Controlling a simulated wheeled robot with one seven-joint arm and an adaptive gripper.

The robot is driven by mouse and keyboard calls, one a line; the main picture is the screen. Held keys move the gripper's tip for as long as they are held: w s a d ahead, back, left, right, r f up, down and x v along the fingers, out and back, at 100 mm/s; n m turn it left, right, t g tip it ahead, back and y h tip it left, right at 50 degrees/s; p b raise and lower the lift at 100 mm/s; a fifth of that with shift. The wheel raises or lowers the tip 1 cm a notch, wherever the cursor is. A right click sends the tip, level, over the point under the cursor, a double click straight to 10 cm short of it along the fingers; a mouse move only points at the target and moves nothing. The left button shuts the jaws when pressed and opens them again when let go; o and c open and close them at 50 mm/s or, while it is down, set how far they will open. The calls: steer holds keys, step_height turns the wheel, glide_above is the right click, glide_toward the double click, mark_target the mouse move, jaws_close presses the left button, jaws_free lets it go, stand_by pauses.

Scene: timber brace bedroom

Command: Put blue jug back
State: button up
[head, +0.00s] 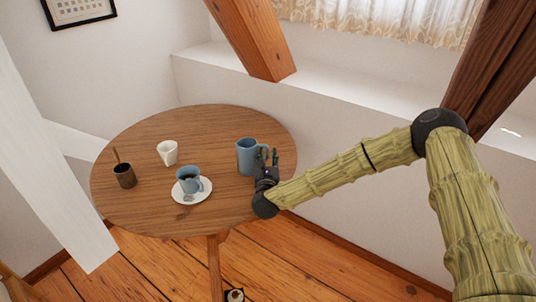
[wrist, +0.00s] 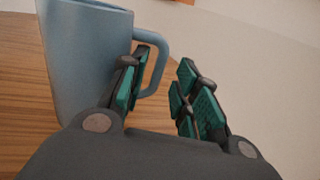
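The blue jug (head: 247,157) stands upright on the right part of the round wooden table (head: 222,114), with its handle to the right. In the wrist view the jug (wrist: 85,60) fills the upper left, and its handle (wrist: 161,66) shows between the fingers. My gripper (head: 268,163) is at the handle, at the table's right edge. In the wrist view my gripper (wrist: 163,90) is open. The left finger overlaps the handle's opening, and the right finger is apart from it. Whether the left finger touches the handle, I cannot tell.
A blue cup (head: 188,178) sits on a white saucer (head: 178,197) left of the jug. A white creamer (head: 167,152) and a dark cup (head: 124,176) stand farther left. A timber brace (head: 250,38) and the white wall ledge (head: 330,90) are behind the table.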

steer(key=s, duration=0.2)
steer(key=s+b, duration=0.1)
steer(key=s, duration=0.5)
steer(key=shift+s+a+r, duration=0.25)
steer(key=shift+a, duration=0.1)
